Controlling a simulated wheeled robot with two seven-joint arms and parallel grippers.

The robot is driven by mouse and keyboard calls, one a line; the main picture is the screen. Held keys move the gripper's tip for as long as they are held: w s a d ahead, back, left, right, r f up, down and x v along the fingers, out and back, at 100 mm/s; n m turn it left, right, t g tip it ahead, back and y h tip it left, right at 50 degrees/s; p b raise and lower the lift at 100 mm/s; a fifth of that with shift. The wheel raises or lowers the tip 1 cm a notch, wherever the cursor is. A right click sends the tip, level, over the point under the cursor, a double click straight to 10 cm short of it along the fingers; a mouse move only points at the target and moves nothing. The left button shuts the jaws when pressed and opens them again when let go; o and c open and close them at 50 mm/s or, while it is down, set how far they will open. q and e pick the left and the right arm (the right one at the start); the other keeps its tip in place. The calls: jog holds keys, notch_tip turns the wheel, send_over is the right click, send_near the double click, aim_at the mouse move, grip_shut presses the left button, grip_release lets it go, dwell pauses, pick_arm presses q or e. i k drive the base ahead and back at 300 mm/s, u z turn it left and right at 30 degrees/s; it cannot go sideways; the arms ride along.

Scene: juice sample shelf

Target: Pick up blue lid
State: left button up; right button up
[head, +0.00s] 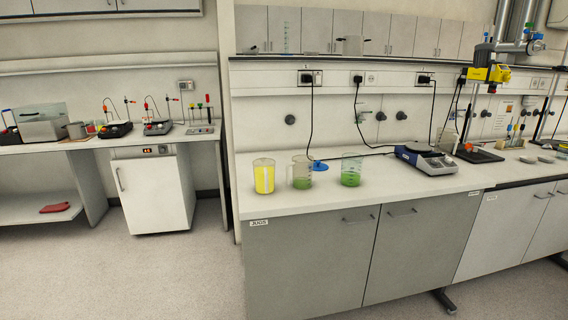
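A small round blue lid (319,166) lies on the white counter (290,205). It sits behind and between two clear containers with green liquid, a jug (301,175) to its left and a beaker (351,172) to its right. The front jug hides part of the lid's left side or stands close to it; I cannot tell if they touch. A yellow-filled container (264,177) stands further left near the counter's edge. Neither of my grippers shows in the head view.
A blue and white hotplate-like device (426,158) stands on the counter to the right. Black cables hang from wall sockets behind the lid. The counter's front strip is clear, above grey cabinets (310,260). Open floor (150,275) lies at the front left.

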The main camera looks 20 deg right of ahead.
aim_at(318, 166)
jog(key=z, duration=0.15)
jog(key=i, duration=0.7)
jog(key=z, duration=0.9)
jog(key=i, duration=0.35)
jog(key=z, duration=0.4)
